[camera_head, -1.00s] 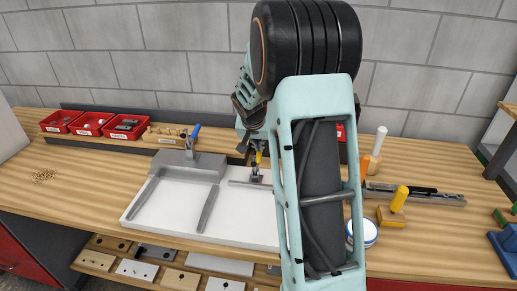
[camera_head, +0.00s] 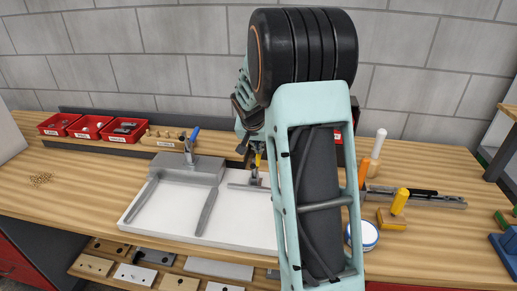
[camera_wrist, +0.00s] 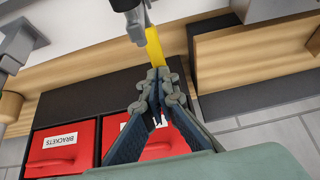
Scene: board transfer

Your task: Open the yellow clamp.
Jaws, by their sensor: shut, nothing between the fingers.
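The yellow clamp's handle (camera_head: 258,159) shows beside my arm in the head view, above its grey metal base on the white board (camera_head: 250,231). In the wrist view the yellow handle (camera_wrist: 155,46) points down toward my fingertips, with dark metal linkage at its upper end. My gripper (camera_wrist: 158,82) is shut and empty, its tips at the handle's lower end. They look touching or very close; I cannot tell which. My arm hides part of the board and the clamp's surroundings in the head view.
A blue-handled clamp (camera_head: 194,135) stands on a grey block at the board's back left. Red bins (camera_head: 95,126) line the back; one labelled BRACKETS (camera_wrist: 60,150) lies near my gripper in the wrist view. An orange-handled tool (camera_head: 362,172) stands right of my arm.

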